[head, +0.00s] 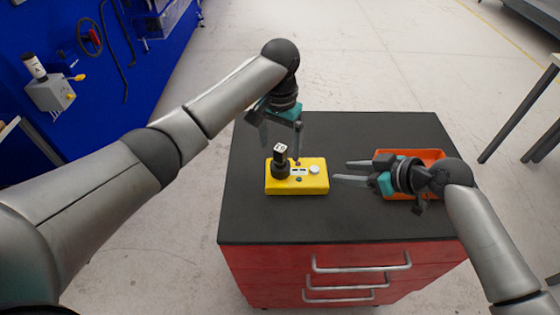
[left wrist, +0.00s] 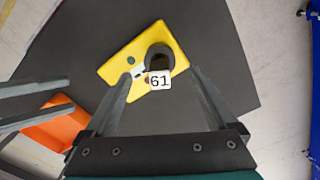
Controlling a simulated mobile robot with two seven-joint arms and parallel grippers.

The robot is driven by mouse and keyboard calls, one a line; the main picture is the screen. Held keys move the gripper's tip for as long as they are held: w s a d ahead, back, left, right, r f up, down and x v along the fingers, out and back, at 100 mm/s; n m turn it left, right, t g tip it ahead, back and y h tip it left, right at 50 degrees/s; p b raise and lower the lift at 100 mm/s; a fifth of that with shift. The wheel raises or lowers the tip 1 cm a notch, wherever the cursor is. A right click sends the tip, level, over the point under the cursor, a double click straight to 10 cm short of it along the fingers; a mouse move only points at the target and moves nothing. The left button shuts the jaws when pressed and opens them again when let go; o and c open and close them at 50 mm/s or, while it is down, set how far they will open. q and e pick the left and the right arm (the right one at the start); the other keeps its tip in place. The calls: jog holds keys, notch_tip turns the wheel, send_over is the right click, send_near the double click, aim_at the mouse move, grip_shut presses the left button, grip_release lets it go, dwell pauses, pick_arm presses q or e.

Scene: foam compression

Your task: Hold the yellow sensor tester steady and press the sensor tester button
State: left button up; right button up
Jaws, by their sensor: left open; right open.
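The yellow sensor tester (head: 312,186) lies flat on the dark top of a red cabinet. A black cylindrical part (head: 281,168) with a white label stands on its left end, and a round white button (head: 314,170) is on its right half. The left wrist view shows the tester (left wrist: 118,66) and the label, marked 61 (left wrist: 159,80). My left gripper (head: 281,153) is open above the tester, its fingers pointing down around the black part's area; contact cannot be told. My right gripper (head: 341,171) is open and empty just right of the tester, fingers pointing left.
An orange tray (head: 430,156) sits on the right of the cabinet top (head: 260,222), partly hidden behind my right gripper. The cabinet top is clear in front of and behind the tester. A blue tool panel (head: 50,110) stands at the far left.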

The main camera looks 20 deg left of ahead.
aim_at(280, 164)
pick_arm(q)
notch_tip(280, 164, down, 7)
jog(key=shift+f, duration=0.15)
jog(key=shift+c, duration=0.2)
grip_shut()
dwell(0.7)
pick_arm(e)
jog(key=shift+c, duration=0.3)
grip_shut()
jog(key=shift+a, duration=0.1)
dwell(1.4)
